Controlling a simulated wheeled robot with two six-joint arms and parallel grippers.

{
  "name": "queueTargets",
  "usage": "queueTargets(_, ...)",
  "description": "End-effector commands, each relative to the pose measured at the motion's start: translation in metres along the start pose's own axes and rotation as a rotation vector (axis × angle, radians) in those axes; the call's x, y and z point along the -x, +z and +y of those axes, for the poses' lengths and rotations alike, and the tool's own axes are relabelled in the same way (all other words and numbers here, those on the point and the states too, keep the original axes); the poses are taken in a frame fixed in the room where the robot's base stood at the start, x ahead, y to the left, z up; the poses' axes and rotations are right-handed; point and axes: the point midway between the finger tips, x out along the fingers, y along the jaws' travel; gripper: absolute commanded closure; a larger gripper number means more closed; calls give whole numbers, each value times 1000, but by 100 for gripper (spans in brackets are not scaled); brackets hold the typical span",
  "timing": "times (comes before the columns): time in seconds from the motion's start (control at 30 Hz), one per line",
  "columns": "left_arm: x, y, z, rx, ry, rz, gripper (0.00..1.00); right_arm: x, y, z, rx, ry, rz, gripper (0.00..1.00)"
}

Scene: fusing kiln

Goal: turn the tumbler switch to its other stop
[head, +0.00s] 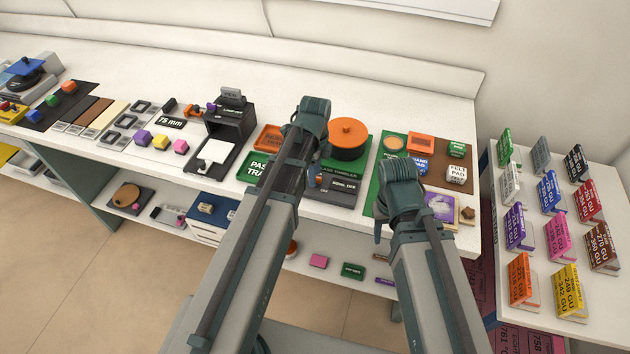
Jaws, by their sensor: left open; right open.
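The tumbler is a round drum with an orange lid (347,132) on a green mat, behind a dark label strip that seems to read "tumbler". In front of it is a grey block (345,187) with lettering ending in "OFF".
Right of the drum, a green and brown mat holds an orange block (421,142), a felt pad box (456,173) and a purple card (441,208). An orange tray (268,138) and a black press (232,118) stand left. A side table (498,260) carries several coloured cards.

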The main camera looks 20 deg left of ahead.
Motion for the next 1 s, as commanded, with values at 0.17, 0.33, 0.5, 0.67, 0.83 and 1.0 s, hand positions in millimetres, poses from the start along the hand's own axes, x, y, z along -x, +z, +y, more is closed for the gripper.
queueTargets(0.17,-6,0,0,0,0,0,51,-6,0,-1,0,0,0,50)
queueTargets(0.33,-5,0,0,0,0,0,51,-5,0,0,0,0,0,50)
queueTargets(0.5,-5,0,0,0,0,0,78,-5,0,0,0,0,0,50)
queueTargets(0.67,-5,0,0,0,0,0,100,-5,0,0,0,0,0,50)
queueTargets(0.83,-5,0,0,0,0,0,100,-5,0,0,0,0,0,50)
queueTargets(1.0,-5,0,0,10,0,0,100,-5,0,0,0,0,0,50)
